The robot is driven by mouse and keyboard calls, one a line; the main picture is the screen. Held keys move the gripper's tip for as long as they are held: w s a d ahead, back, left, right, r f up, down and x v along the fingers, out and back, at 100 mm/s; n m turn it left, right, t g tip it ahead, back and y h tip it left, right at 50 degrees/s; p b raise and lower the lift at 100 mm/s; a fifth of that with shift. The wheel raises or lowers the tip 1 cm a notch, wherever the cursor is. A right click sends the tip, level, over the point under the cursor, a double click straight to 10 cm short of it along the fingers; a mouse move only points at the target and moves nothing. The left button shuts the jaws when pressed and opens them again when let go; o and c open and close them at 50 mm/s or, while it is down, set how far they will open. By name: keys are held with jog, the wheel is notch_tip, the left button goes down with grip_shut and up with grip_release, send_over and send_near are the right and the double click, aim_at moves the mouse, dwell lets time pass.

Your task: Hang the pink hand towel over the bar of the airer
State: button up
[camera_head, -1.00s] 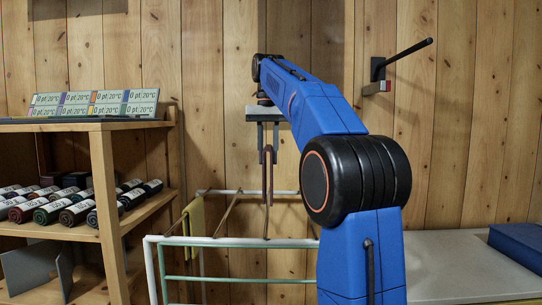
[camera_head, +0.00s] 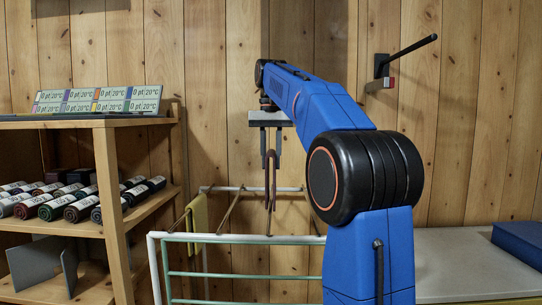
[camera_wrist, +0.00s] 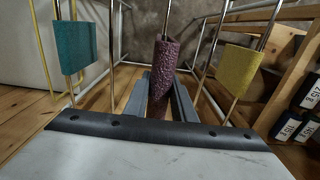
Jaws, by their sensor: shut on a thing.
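My gripper (camera_head: 271,160) points down above the airer and is shut on the pink hand towel (camera_head: 273,180). The towel looks dull brownish pink and hangs folded, in a narrow arch below the fingertips. In the wrist view the towel (camera_wrist: 166,62) looks mauve, with its near end between the two grey fingers (camera_wrist: 160,98). The airer (camera_head: 185,238) has a white frame, green lower rails and slanting brown bars. The towel lines up with the middle bar (camera_wrist: 165,18); I cannot tell whether it touches it.
A yellow cloth (camera_head: 199,214) hangs on the bar to the left; a teal cloth (camera_wrist: 75,46) shows in the wrist view. A grey worktop (camera_head: 465,262) lies right. A black peg (camera_head: 405,50) juts from the wall.

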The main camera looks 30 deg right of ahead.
aim_at(271, 203)
jog(key=shift+f, duration=7.5)
jog(key=o, duration=1.4)
jog(key=shift+o, duration=0.2)
jog(key=shift+r, duration=4.55)
jog(key=shift+s, duration=0.15)
